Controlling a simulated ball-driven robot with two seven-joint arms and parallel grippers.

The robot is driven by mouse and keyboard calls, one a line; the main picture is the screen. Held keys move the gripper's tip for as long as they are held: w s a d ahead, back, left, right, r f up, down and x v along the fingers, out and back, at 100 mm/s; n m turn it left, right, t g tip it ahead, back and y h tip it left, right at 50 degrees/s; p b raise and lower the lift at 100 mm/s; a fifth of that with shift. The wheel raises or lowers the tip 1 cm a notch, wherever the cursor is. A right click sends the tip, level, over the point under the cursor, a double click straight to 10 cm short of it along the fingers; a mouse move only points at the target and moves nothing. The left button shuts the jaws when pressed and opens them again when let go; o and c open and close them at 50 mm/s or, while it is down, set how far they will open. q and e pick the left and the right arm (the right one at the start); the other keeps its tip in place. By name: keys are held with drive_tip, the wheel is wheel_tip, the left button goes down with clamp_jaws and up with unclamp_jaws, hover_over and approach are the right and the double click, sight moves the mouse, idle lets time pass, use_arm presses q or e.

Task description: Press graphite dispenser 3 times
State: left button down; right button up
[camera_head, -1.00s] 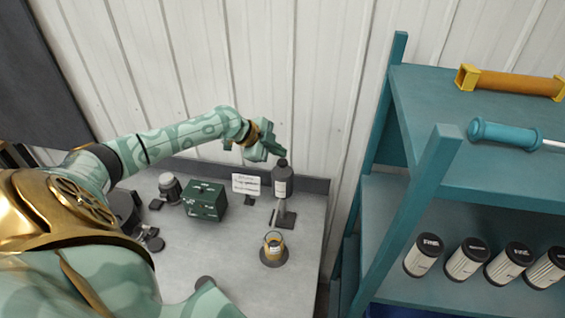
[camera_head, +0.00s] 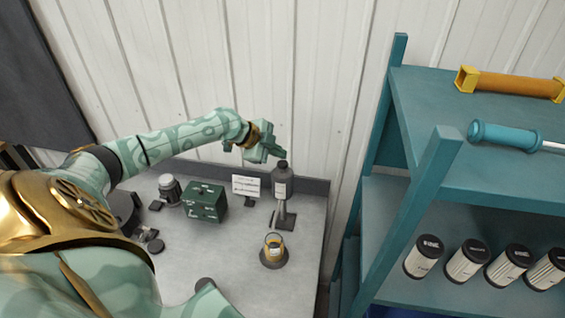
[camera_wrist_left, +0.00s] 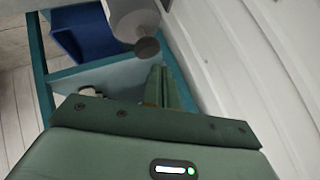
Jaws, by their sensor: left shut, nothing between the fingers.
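The graphite dispenser is a grey bottle (camera_head: 282,182) with a dark cap and a white label, held upright on a stand with a dark square base (camera_head: 285,220) at the back right of the bench. A grey rounded body with a dark round end (camera_wrist_left: 146,46), likely the dispenser, shows in the left wrist view beyond the fingers. My left gripper (camera_head: 280,151) is shut and empty, with its fingertips just above or beside the dispenser's cap; I cannot tell if they touch. Its closed fingers also show in the left wrist view (camera_wrist_left: 162,86). My right gripper is not in view.
A yellow-banded cup (camera_head: 274,247) sits on a dark round base in front of the dispenser. A green box (camera_head: 205,202), a small white sign (camera_head: 246,187) and a grey-capped jar (camera_head: 170,189) stand on the bench (camera_head: 225,260). A teal shelf (camera_head: 430,150) stands to the right.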

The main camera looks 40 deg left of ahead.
sight(279, 163)
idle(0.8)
use_arm(q)
drive_tip(key=shift+f+b, duration=0.3)
drive_tip(key=shift+f, duration=0.1)
drive_tip(key=shift+s+f+b, duration=0.1)
drive_tip(key=shift+f+b, duration=0.65)
drive_tip(key=shift+f, duration=0.25)
idle(0.7)
drive_tip(key=shift+r, duration=0.1)
drive_tip(key=shift+r+p, duration=1.1)
drive_tip(key=shift+r, duration=0.2)
wheel_tip(279, 163, up, 5)
drive_tip(key=p, duration=0.4)
